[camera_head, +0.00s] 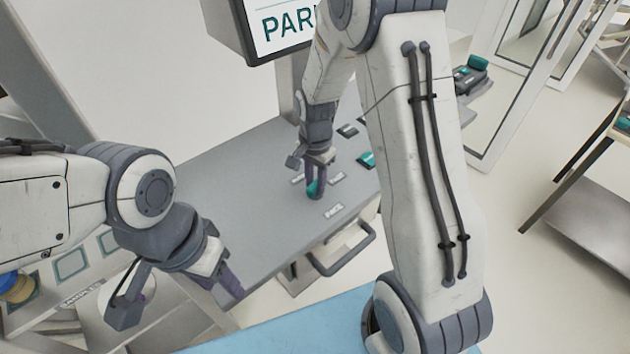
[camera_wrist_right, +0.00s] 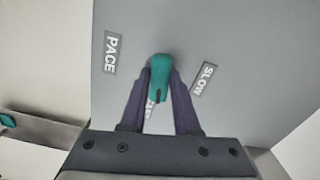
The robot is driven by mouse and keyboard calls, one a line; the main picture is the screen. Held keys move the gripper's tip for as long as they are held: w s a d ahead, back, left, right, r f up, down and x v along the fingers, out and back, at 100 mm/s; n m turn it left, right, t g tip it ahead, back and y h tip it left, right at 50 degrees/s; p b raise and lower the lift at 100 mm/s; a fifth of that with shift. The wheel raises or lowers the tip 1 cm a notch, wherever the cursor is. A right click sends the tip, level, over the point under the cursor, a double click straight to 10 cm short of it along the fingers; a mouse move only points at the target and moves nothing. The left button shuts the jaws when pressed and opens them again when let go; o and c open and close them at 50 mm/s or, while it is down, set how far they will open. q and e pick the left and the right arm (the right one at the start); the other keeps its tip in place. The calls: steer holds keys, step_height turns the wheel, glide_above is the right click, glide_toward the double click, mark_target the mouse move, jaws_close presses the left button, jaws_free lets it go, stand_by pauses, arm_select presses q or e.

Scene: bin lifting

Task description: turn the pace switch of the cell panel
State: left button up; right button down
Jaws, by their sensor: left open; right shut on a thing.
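The pace switch (camera_head: 314,190) is a teal knob on the grey cell panel (camera_head: 245,175). My right gripper (camera_head: 317,181) reaches down over the panel and is shut on the knob. In the right wrist view the knob (camera_wrist_right: 160,76) sits between the fingers of my right gripper (camera_wrist_right: 160,88). Another label is partly hidden by the left finger. My left gripper (camera_head: 180,292) is open and empty, in front of and left of the panel.
Another teal control (camera_head: 366,160) is on the panel, right of the switch. A screen reading "PAR" (camera_head: 280,25) stands above the panel. A handle (camera_head: 345,252) sticks out below its front edge. A blue surface (camera_head: 300,325) lies at the bottom.

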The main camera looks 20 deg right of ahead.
mark_target(315, 184)
steer(key=shift+w+m, duration=0.1)
steer(key=shift+m, duration=1.1)
steer(key=c, duration=0.6)
jaws_free()
steer(key=shift+c, duration=0.2)
steer(key=shift+r, duration=0.1)
step_height(315, 184, up, 10)
steer(key=b, duration=0.2)
steer(key=shift+r, duration=0.15)
